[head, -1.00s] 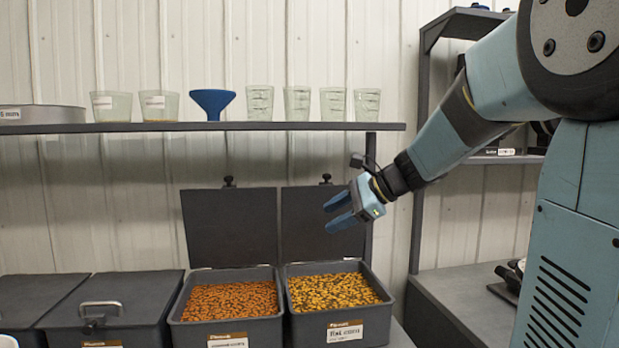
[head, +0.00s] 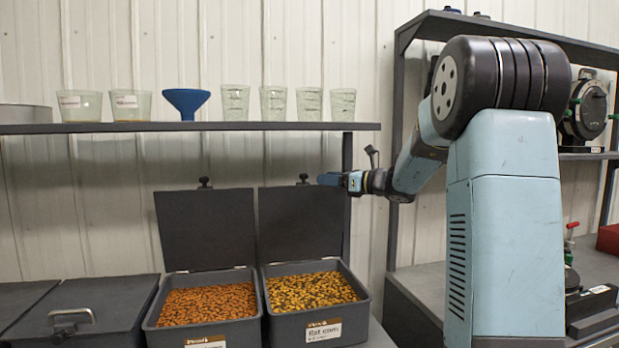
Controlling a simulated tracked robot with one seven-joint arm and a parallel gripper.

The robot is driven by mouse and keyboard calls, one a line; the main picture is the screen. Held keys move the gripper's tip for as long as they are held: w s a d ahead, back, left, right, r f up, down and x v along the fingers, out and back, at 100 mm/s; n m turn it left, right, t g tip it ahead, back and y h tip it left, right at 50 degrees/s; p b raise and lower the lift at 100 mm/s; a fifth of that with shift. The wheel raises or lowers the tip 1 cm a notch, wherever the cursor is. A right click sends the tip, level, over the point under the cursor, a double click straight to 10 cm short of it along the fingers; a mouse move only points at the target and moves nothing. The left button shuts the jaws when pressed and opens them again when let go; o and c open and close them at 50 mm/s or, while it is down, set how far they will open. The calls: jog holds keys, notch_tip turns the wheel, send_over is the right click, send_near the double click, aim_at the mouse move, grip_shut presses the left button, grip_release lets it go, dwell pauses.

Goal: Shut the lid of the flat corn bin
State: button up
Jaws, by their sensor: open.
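The flat corn bin (head: 297,326) is the right one of two open bins on the bench, with a white label and yellow-orange kernels inside. Its dark lid (head: 302,224) stands raised upright behind it, with a black knob (head: 303,178) at the top edge. My gripper (head: 325,179) reaches in from the right at the height of the lid's top, near its upper right corner and above the bin. It is seen from the side and holds nothing. I cannot tell whether it touches the lid.
The open bin on the left (head: 175,336) holds reddish-orange kernels, its lid (head: 206,228) also raised. A closed bin (head: 110,305) stands further left. Above, a shelf (head: 250,127) holds beakers and a blue funnel (head: 187,102). A side rack (head: 425,280) stands at right.

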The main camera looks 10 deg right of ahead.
aim_at(304, 176)
jog(key=x, duration=0.9)
jog(key=shift+w+a, duration=0.1)
jog(key=shift+a, duration=0.05)
grip_shut()
